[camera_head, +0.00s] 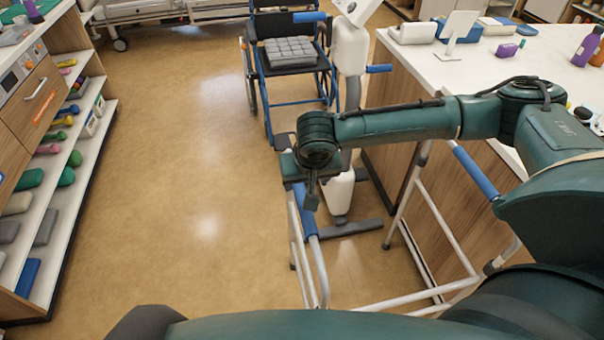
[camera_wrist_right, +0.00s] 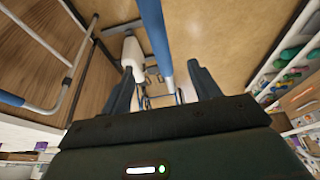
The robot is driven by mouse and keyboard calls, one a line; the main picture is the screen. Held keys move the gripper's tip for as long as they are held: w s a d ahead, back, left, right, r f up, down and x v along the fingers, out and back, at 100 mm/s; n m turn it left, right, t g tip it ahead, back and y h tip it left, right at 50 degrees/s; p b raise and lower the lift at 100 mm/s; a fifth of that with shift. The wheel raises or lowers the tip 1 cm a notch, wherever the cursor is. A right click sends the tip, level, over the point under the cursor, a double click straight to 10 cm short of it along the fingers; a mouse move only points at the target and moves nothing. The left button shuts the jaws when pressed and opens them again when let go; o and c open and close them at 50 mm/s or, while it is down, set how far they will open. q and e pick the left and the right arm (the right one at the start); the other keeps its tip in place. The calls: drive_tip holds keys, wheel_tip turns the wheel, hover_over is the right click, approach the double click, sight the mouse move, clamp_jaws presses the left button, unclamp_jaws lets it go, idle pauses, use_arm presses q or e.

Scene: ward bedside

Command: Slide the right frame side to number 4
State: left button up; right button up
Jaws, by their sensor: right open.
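A walking frame with white tubes (camera_head: 318,265) and two blue grips stands on the floor in front of me. Its left blue grip (camera_head: 308,224) is under my right gripper (camera_head: 311,198); its other blue grip (camera_head: 474,171) is further right, beside the counter. In the right wrist view, my right gripper (camera_wrist_right: 162,78) is open, and the blue grip (camera_wrist_right: 154,35) runs down the picture between its two fingers. I cannot tell whether the fingers touch it. No number 4 is readable. My left gripper is not in view.
A wheelchair (camera_head: 290,55) with a grey cushion and a white stand (camera_head: 349,60) on a dark base are beyond the frame. A wood-sided counter (camera_head: 440,65) is on the right, shelves (camera_head: 75,180) on the left. The floor (camera_head: 190,190) between is clear.

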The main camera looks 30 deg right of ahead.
drive_tip(key=shift+f+b, duration=0.45)
drive_tip(key=shift+f, duration=0.1)
drive_tip(key=b+x, duration=0.2)
drive_tip(key=s+b+x, duration=0.1)
drive_tip(key=b+x, duration=0.1)
drive_tip(key=b, duration=0.1)
drive_tip(key=b+x, duration=0.2)
drive_tip(key=shift+s+a+f+b, duration=0.15)
drive_tip(key=shift+a+f+b, duration=0.05)
drive_tip(key=shift+f+b, duration=0.2)
drive_tip(key=shift+f, duration=0.2)
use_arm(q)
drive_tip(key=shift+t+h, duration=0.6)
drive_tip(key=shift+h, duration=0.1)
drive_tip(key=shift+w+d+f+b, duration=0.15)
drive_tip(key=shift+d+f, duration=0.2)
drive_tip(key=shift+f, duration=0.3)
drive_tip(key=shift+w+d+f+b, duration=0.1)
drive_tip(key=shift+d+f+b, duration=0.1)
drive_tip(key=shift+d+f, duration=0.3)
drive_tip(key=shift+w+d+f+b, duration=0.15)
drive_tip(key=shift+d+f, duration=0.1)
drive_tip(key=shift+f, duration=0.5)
use_arm(e)
drive_tip(key=shift+w+x, duration=0.2)
drive_tip(key=shift+x, duration=1.7)
